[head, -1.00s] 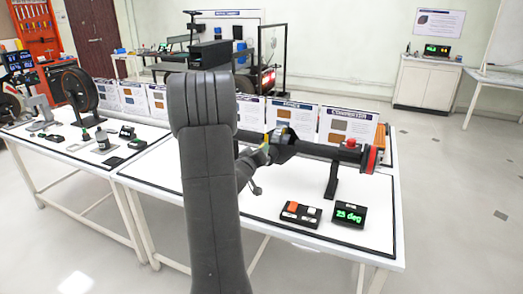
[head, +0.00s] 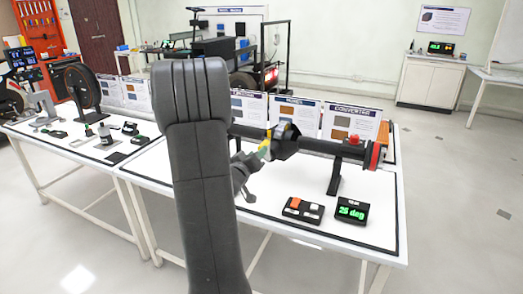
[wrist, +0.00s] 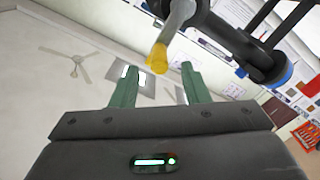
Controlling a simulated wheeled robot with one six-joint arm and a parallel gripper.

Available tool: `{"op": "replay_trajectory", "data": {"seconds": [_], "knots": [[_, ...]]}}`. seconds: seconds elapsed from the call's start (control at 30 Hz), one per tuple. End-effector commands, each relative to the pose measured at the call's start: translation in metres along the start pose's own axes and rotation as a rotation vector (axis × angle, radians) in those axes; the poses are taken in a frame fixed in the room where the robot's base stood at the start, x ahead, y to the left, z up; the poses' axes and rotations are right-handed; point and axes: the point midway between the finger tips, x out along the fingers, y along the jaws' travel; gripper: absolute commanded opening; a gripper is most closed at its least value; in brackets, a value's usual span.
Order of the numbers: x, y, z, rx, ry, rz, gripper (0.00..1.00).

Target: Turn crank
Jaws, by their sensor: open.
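The crank rig is a horizontal black shaft (head: 318,146) on a stand on the white table, with a red-rimmed disc (head: 373,155) at its right end. In the wrist view, the crank arm and its yellow-tipped handle (wrist: 157,58) hang just above and between my gripper's fingertips. My gripper (wrist: 158,72) has two green fingers spread apart, with nothing held between them.
A green-lit degree display (head: 352,210) and a small button box (head: 303,210) sit in front of the shaft. Upright information cards (head: 350,122) stand behind it. A dark wheel (head: 82,88) and small parts are on the left table. Floor is free to the right.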

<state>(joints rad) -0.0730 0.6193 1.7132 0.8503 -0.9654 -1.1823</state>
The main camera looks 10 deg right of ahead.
Motion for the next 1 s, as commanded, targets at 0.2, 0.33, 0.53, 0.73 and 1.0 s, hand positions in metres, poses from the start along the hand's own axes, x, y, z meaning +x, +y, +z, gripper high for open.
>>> {"op": "replay_trajectory", "data": {"seconds": [0.2,0.33,0.53,0.73,1.0], "knots": [[-0.048,-0.001,0.000,0.000,0.001,-0.003,0.41],[-0.065,-0.001,0.000,0.001,0.001,-0.002,0.41],[-0.076,0.000,0.000,0.000,0.001,0.000,0.41],[-0.076,0.000,0.000,0.000,0.000,0.001,0.41],[-0.063,0.000,0.000,0.001,-0.002,0.002,0.41]]}}
